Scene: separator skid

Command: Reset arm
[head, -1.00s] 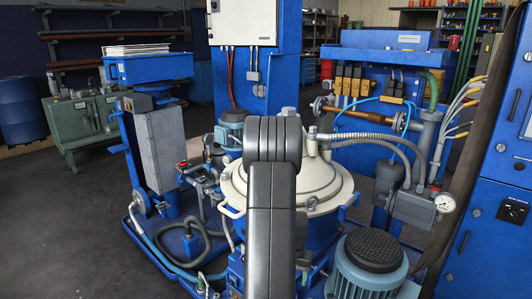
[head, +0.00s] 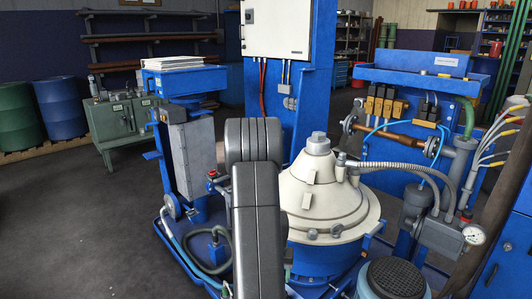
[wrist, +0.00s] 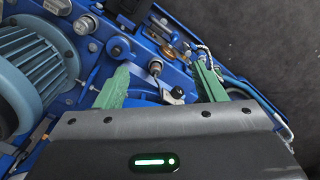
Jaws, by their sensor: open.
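My gripper (wrist: 160,80) shows in the wrist view, with two green fingers spread apart and nothing between them. Below and beyond the fingers are blue skid parts, a small dark fitting and a brass-coloured piece. In the head view my dark grey arm stands in front of the skid, left of the cream separator bowl (head: 322,195). The gripper itself is hidden in the head view. The arm covers part of the skid behind it.
A grey-blue ribbed motor (head: 390,280) stands at the lower right; a ribbed motor (wrist: 35,70) also shows in the wrist view. A pressure gauge (head: 474,235) and hoses are at right. A blue cabinet (head: 512,245) stands far right. Dark floor (head: 80,220) is open at left.

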